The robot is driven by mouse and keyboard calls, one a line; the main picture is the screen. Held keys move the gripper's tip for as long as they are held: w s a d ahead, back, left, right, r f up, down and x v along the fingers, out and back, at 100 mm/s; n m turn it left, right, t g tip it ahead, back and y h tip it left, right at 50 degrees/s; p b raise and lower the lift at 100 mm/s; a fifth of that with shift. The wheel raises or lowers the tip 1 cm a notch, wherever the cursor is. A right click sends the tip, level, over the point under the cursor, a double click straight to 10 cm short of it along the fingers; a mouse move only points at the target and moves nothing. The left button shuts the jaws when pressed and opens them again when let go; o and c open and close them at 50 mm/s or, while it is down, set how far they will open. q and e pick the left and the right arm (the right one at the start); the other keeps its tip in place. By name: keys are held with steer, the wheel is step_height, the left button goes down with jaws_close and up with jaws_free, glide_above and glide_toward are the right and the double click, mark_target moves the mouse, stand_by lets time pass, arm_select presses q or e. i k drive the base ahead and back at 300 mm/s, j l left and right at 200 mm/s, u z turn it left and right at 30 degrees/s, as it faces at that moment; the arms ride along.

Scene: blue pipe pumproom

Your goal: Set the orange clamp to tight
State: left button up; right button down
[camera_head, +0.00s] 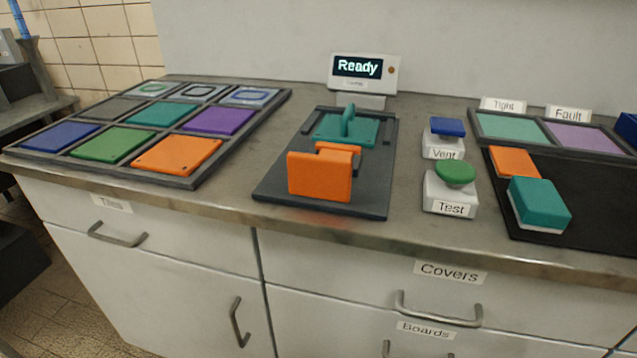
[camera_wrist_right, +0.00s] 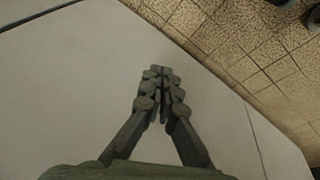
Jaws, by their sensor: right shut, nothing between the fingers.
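The orange clamp (camera_head: 320,175) stands on a dark base plate (camera_head: 268,190) in the middle of the counter. Its broad orange plate is upright at the front, with a smaller orange part just behind it. A teal piece (camera_head: 365,130) with an upright teal fin sits behind the clamp on the same base. A label reading "Tight" (camera_head: 503,104) stands behind a pale green tile at the right. My right gripper (camera_wrist_right: 162,72) is shut and empty in the right wrist view, in front of a plain pale surface, with no clamp in that view. My left gripper is in neither view.
A display (camera_head: 358,67) reading "Ready" stands behind the base. Vent (camera_head: 443,150) and Test (camera_head: 450,192) buttons stand right of it. A tile tray (camera_head: 185,182) is at left. A black mat (camera_head: 590,215) with orange and teal blocks is at right. Drawer handles protrude below the counter.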

mark_target(328, 175)
steer(key=k+u, duration=0.35)
steer(key=k+j+u, duration=0.2)
steer(key=k+u, duration=0.15)
steer(key=k, duration=0.2)
steer(key=k+j+u, duration=0.35)
steer(key=k+l, duration=0.05)
steer(key=l, duration=0.05)
